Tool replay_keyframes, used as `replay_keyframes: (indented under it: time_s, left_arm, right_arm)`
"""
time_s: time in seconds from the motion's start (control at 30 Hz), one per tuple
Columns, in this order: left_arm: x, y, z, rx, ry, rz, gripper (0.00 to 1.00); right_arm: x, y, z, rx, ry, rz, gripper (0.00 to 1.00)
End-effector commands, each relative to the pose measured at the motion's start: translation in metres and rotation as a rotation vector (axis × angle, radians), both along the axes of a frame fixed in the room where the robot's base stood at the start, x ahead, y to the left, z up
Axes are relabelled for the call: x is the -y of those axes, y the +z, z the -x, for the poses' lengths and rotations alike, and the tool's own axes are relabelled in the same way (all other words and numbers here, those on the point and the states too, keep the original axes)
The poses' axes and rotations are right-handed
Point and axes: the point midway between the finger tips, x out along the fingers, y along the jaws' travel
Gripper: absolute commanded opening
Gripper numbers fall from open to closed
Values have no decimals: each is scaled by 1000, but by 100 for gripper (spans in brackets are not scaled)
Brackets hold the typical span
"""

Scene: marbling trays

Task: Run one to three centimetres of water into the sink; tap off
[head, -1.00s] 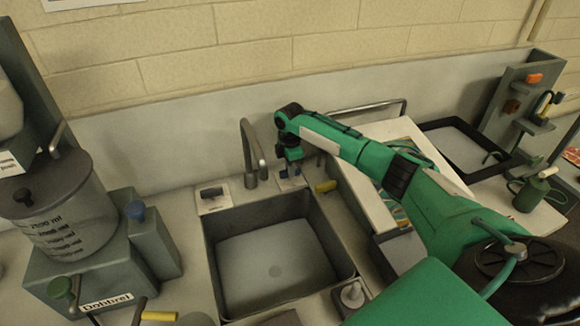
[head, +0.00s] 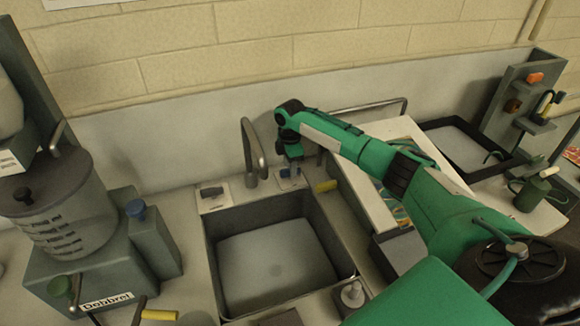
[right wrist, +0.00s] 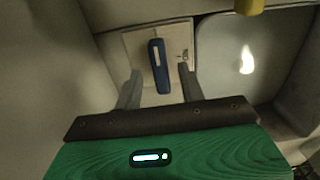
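The sink (head: 323,222) is a dark square basin with a pale, smooth surface inside and a faint dark round spot near its middle. I cannot tell the water depth. The grey tap spout (head: 250,152) arches over its back edge; no stream shows. A dark lever (head: 211,191) sits on a pale plate to its left. My right gripper (head: 290,170) points down over the plate right of the spout. In the right wrist view a blue lever (right wrist: 158,67) stands on its pale plate, between the two open fingers (right wrist: 160,90), with gaps on both sides. My left gripper is out of view.
A white tray (head: 352,190) stands right of the sink. A grey machine with a jug (head: 65,215) stands left. A small knobbed thing (head: 352,293) is at the sink's front right.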

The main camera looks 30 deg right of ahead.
Motion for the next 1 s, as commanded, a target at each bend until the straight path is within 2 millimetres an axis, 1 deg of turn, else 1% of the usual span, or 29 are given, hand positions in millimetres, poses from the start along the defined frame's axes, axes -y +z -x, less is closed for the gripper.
replay_keyframes:
  time_s: [0.17,0.4,0.53,0.63,0.73,1.0]
  left_arm:
    - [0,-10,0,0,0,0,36]
    - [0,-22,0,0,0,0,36]
    - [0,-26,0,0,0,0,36]
    - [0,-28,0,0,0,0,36]
    - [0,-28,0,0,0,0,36]
    - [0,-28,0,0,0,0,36]
  right_arm:
    - [0,32,-1,6,2,0,40]
    - [0,87,-1,6,2,-1,40]
    - [0,110,-1,4,1,0,40]
    - [0,121,-1,2,1,-1,40]
    - [0,128,-1,2,1,-1,40]
    - [0,131,0,1,1,0,40]
